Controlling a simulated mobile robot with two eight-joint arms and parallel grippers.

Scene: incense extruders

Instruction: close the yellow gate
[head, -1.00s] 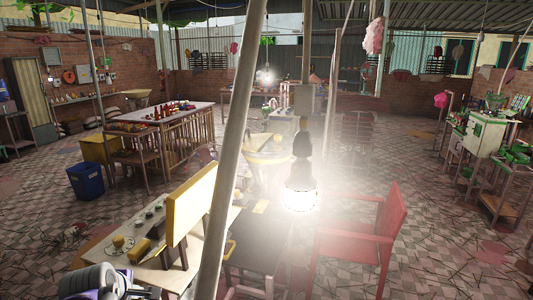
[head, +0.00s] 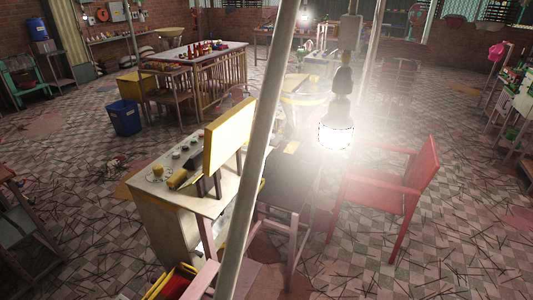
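A yellow flat panel (head: 230,133), the likeliest yellow gate, stands raised and slightly tilted on dark supports above a white machine cabinet (head: 208,204). I cannot tell from here how it is hinged. Small round knobs (head: 175,155) and a yellow-and-dark part (head: 178,179) sit on the cabinet's top to its left. A pale pole in front passes just right of the panel and hides part of the cabinet. Neither of my grippers shows in the head view.
The pale pole (head: 260,165) crosses the view. A glowing lamp (head: 337,132) hangs to its right. A dark table (head: 290,183) and a red chair (head: 392,190) stand right of the cabinet. A blue bin (head: 124,118) stands behind left. Tiled floor is open at left.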

